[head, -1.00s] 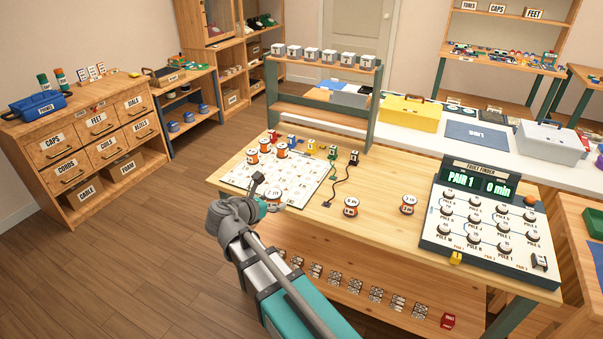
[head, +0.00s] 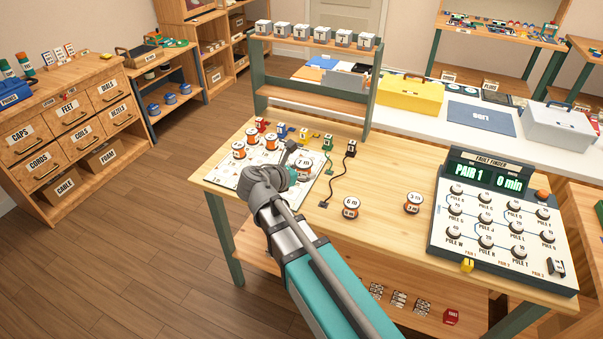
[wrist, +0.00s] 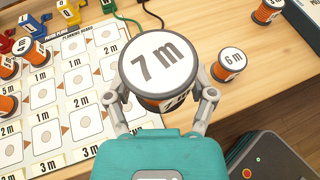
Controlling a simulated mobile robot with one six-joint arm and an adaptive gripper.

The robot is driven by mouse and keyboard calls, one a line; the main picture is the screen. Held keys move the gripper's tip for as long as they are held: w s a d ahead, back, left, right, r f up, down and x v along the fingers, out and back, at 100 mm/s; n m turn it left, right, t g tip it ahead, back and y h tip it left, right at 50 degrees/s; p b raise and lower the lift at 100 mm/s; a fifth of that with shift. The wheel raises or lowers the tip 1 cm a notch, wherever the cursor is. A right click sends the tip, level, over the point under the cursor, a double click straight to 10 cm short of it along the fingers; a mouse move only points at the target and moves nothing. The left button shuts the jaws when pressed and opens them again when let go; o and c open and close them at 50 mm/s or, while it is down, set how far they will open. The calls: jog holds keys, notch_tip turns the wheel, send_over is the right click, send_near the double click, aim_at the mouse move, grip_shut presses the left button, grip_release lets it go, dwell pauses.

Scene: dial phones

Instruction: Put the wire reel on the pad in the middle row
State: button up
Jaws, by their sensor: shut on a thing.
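My gripper (wrist: 162,100) is shut on the sides of a wire reel with a white top marked 7 m (wrist: 160,58). In the head view the reel (head: 304,162) is upright at the right part of the white planning board (head: 322,160), with my arm in front of it. The board (wrist: 92,58) in the wrist view has rows of square pads with brown marks and length labels. The reel covers part of the board's right side. I cannot tell whether its base is above or touching the surface.
Several orange reels (head: 238,150) stand on the board's left part. A 6 m reel (head: 351,208) and another reel (head: 413,203) stand on the bare table to the right. A black cord (head: 338,180) lies by the board. The fault finder (head: 500,215) is at right.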

jog(key=shift+a, duration=0.2)
jog(key=shift+w+d+r+m+g+h+p, duration=0.2)
jog(key=shift+d+m+g+h, duration=0.1)
jog(key=shift+d+m+g, duration=0.1)
jog(key=shift+w+d+r+m+g+h+p, duration=0.1)
jog(key=shift+d+m+g+h+p, duration=0.05)
jog(key=shift+d+m+g+h, duration=0.2)
jog(key=shift+d+r+m+g+h, duration=0.25)
jog(key=shift+d+m+g+h, duration=0.2)
jog(key=shift+d+m, duration=0.25)
jog(key=shift+w, duration=0.1)
jog(key=w+a+f+b, duration=0.1)
jog(key=w+f+b, duration=0.2)
jog(key=w, duration=0.1)
jog(key=w+a+f+b, duration=0.1)
jog(key=w+f+b, duration=0.1)
jog(key=w+f, duration=0.1)
jog(key=w+a+f+b, duration=0.1)
jog(key=w+f+b, duration=0.2)
jog(key=w, duration=0.2)
jog(key=shift+w+a+b, duration=0.2)
jog(key=shift+w+b, duration=0.1)
jog(key=shift+b, duration=0.05)
